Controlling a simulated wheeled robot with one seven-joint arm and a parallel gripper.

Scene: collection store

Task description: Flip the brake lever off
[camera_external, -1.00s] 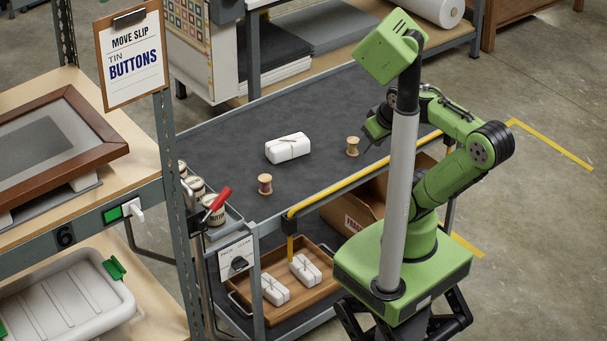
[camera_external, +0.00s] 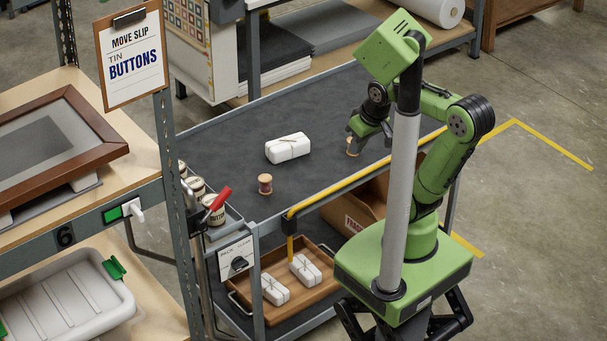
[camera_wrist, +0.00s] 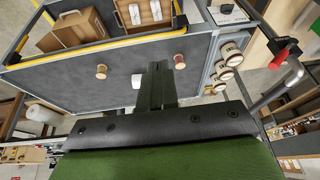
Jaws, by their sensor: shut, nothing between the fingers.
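The brake lever (camera_external: 217,199) has a red grip and stands at the left end of the cart, tilted up to the right. It also shows in the wrist view (camera_wrist: 283,53) at the upper right, on a grey metal arm. My gripper (camera_external: 356,130) is above the right part of the cart's dark top, well apart from the lever. In the wrist view its fingers (camera_wrist: 159,78) are together and empty. In the external view it partly covers the right thread spool (camera_external: 352,148); I cannot tell whether they touch.
The dark cart top (camera_external: 230,150) carries a white tied parcel (camera_external: 287,148) and another spool (camera_external: 265,184). Several labelled tins (camera_external: 196,189) stand beside the lever. A yellow rail (camera_external: 340,184) edges the cart. A shelf post (camera_external: 177,200) rises just left of the lever.

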